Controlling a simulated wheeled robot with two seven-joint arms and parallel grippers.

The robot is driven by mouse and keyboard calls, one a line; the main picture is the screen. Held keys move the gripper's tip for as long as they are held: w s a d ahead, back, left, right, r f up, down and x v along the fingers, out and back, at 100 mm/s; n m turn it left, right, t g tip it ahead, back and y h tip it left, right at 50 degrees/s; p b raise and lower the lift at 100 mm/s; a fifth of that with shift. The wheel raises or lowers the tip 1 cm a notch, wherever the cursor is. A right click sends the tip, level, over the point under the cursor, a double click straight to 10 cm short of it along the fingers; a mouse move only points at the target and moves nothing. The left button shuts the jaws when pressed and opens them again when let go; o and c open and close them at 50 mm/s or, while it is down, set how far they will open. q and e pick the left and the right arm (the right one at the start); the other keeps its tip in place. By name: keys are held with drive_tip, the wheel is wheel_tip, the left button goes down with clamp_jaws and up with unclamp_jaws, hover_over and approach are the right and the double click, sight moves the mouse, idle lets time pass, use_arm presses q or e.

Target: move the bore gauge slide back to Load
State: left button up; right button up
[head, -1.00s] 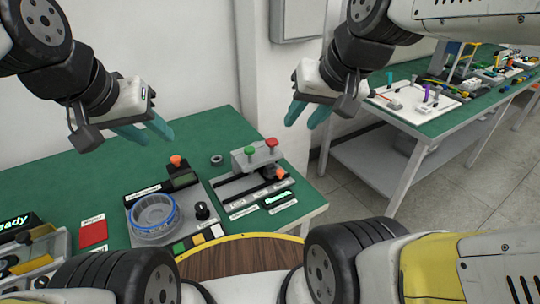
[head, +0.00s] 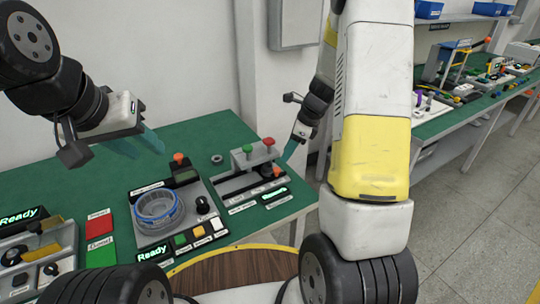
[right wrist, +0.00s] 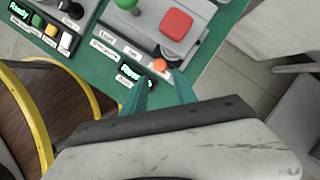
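The bore gauge (head: 240,182) is a grey fixture with a green knob and a red knob on top, at the right end of the near green table. Its slide's orange knob (head: 277,171) is at the right end, away from the Load label (right wrist: 107,35). My right gripper (head: 291,149) is beside that end; in the right wrist view its open fingers (right wrist: 160,82) point at the orange knob (right wrist: 160,64), which shows between and just beyond the tips. Contact cannot be told. My left gripper (head: 138,146) is open and empty above the table's left part.
A grey station with a blue-rimmed ring (head: 157,207) and an orange-topped knob stands left of the gauge. Red (head: 98,222) and green (head: 100,252) pads lie further left. A small dark ring (head: 217,159) lies behind the gauge. A second table (head: 450,126) stands to the right.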

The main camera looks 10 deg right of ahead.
sight(277, 169)
drive_tip(key=x, duration=0.7)
drive_tip(key=shift+f, duration=0.4)
clamp_jaws()
idle(1.0)
